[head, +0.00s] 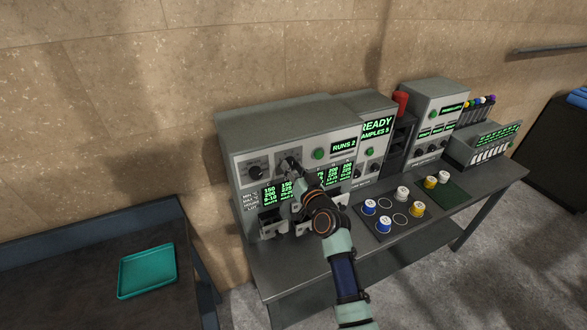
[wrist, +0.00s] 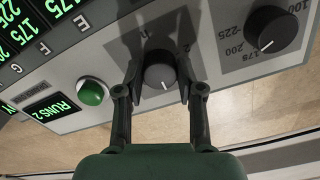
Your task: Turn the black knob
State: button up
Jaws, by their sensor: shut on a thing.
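A black knob (wrist: 160,70) with a white pointer line sits on the grey front panel of the press, in the middle of the wrist view. My gripper (wrist: 161,84) has one finger on each side of it and is shut on it. The pointer line shows at the knob's lower edge in that view. In the head view my gripper (head: 293,170) reaches the upper front of the press, and it mostly hides this knob. A second black knob (wrist: 270,30) sits to the right in the wrist view; in the head view it is to the left (head: 255,172).
The press (head: 275,120) stands on a grey bench. A green button (wrist: 91,92) and a "RUNS 2" display are close to my gripper. Lidded jars (head: 402,193) stand on a dark mat at right. A teal tray (head: 147,270) lies on another table at left.

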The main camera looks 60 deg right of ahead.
jog(key=m, duration=0.4)
jog(key=shift+r+m+p, duration=0.1)
jog(key=shift+m+p, duration=0.2)
jog(key=shift+p, duration=0.1)
jog(key=m+p, duration=0.1)
jog(key=m, duration=0.4)
jog(key=shift+r+p, duration=0.1)
jog(key=shift+p, duration=0.25)
jog(key=m+p, duration=0.1)
jog(key=m, duration=0.4)
jog(key=shift+p, duration=0.3)
jog(key=m+p, duration=0.1)
jog(key=m, duration=0.3)
jog(key=shift+m, duration=0.4)
jog(key=o, duration=1.1)
jog(key=shift+o, duration=0.2)
jog(key=shift+a, duration=0.1)
